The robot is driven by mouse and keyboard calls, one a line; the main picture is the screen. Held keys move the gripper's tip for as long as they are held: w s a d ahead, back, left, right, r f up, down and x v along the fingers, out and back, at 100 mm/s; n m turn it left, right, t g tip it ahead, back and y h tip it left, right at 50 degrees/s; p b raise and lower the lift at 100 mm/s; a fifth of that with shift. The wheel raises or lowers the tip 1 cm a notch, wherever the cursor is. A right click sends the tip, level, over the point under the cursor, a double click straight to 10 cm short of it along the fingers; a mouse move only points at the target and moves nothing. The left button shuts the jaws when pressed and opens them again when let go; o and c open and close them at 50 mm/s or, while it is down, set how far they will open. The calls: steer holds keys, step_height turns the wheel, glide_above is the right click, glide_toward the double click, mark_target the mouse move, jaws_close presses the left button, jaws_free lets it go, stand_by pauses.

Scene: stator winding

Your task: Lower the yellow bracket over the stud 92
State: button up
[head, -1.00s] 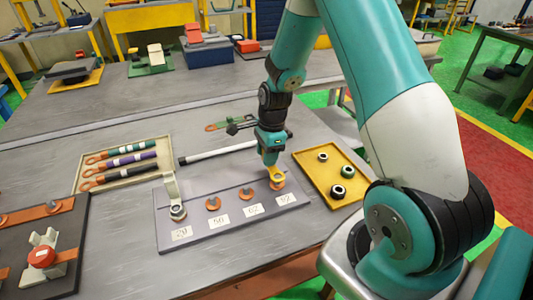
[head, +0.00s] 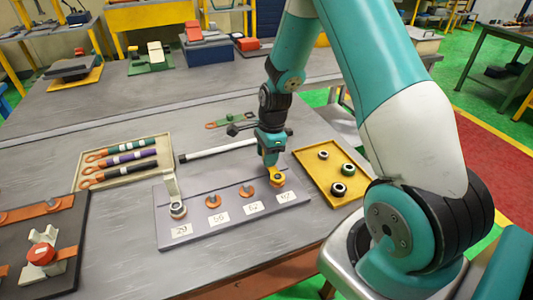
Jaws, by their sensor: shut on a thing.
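The yellow bracket (head: 278,174) is in my gripper (head: 272,166) at the right end of the grey plate, just behind the rightmost label (head: 286,197), which seems to read 92. My gripper is shut on it and points down. The bracket is over the copper-coloured spot where stud 92 stands. The stud itself is hidden by the bracket and gripper, so I cannot tell how far down around it the bracket sits.
The grey plate (head: 205,236) has two more copper spots (head: 213,201) and a pale upright bracket (head: 171,187) at its left. A yellow tray (head: 318,183) with dark and pale rings is close on the right. A beige tray (head: 122,179) holds coloured handled tools. A grey rod lies behind the plate.

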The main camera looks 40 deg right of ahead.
steer(key=shift+f, duration=0.6)
stand_by(1.1)
steer(key=o, duration=1)
step_height(320, 180, up, 7)
steer(key=p, duration=0.5)
steer(key=shift+r+p, duration=0.15)
steer(key=shift+p, duration=0.2)
